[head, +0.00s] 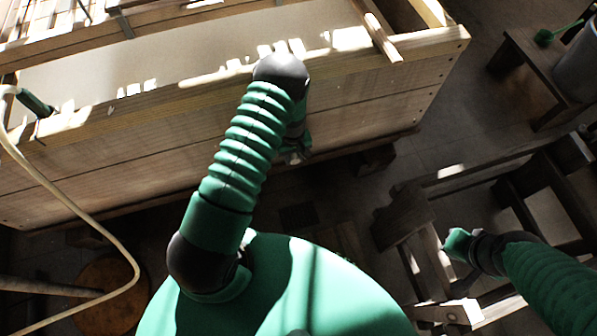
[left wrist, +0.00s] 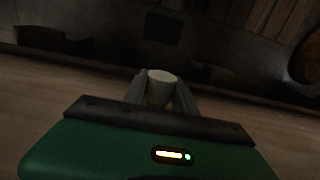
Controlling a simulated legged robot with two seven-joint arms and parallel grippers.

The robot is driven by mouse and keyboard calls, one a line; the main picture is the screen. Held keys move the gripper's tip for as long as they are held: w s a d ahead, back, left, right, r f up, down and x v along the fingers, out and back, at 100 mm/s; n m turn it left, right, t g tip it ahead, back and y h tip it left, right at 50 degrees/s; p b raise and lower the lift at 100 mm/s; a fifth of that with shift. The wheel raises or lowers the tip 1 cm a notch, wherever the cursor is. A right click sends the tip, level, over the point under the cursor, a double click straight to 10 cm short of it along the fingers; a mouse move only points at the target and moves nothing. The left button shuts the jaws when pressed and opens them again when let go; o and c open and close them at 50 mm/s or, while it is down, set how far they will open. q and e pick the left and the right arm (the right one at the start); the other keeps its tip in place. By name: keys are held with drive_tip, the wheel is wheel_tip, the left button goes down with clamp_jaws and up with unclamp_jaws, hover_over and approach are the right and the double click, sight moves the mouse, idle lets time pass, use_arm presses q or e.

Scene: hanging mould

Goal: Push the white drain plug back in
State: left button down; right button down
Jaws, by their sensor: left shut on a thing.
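The white drain plug (left wrist: 162,76) shows in the left wrist view as a short pale cylinder between the two fingers of my left gripper (left wrist: 160,92). The fingers are shut on it. Whether it touches a drain hole is hidden. In the head view my left gripper (head: 296,150) is partly hidden by my arm, close against the long outer side of the wooden vat (head: 345,112). The plug cannot be made out there. My right gripper (head: 457,243) is at the lower right, well away from the vat; its fingers are not clear.
A wooden stool (head: 540,75) and a grey bucket (head: 578,62) stand at the upper right. A wooden frame (head: 405,215) stands near my right arm. A pale hose (head: 75,208) curves down on the left. Dark floor lies below the vat's side.

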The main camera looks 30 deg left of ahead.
use_arm(q)
drive_tip(key=c, duration=0.9)
unclamp_jaws()
drive_tip(key=shift+w+a+r, duration=0.1)
drive_tip(key=shift+w+a, duration=0.15)
drive_tip(key=shift+w, duration=0.1)
wheel_tip(320, 180, up, 17)
drive_tip(key=p, duration=0.4)
drive_tip(key=s+d+r+m+t, duration=0.3)
drive_tip(key=s+d+r+m, duration=0.75)
drive_tip(key=s+r, duration=0.3)
drive_tip(key=shift+n, duration=0.35)
drive_tip(key=r+p, duration=1.2)
drive_tip(key=shift+w+d+r, duration=0.25)
drive_tip(key=shift+w+r, duration=0.05)
drive_tip(key=shift+w, duration=0.1)
